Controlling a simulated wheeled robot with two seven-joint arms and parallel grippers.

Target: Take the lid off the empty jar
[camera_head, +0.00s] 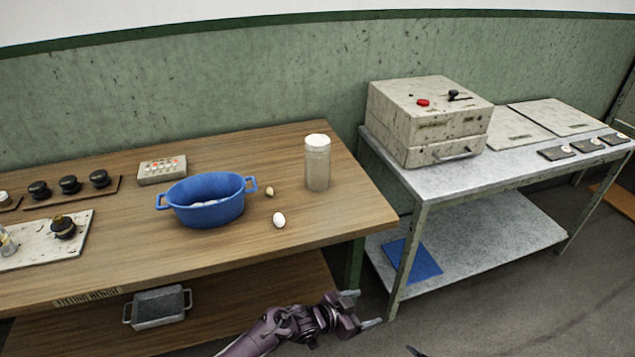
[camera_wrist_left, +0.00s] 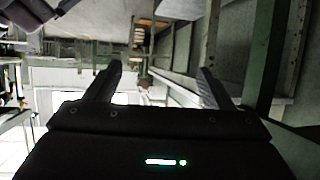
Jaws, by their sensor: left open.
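A pale grey cylindrical jar (camera_head: 317,172) stands upright near the right end of the wooden table. A whitish lid (camera_head: 317,140) sits on its top. I cannot see inside the jar. My left gripper (camera_head: 362,308) is open and empty in front of the table, lower than the tabletop and well apart from the jar. The left wrist view shows its two spread fingers (camera_wrist_left: 158,88) with nothing between them, and neither jar nor lid. A small dark tip shows at the bottom edge of the head view; I cannot tell whether it is my right gripper.
A blue two-handled basin (camera_head: 209,214) stands left of the jar, with white things inside. A white egg-shaped thing (camera_head: 279,220) and a smaller yellowish one (camera_head: 269,191) lie between. A metal table (camera_head: 440,181) with a grey box (camera_head: 425,125) stands right, across a gap.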

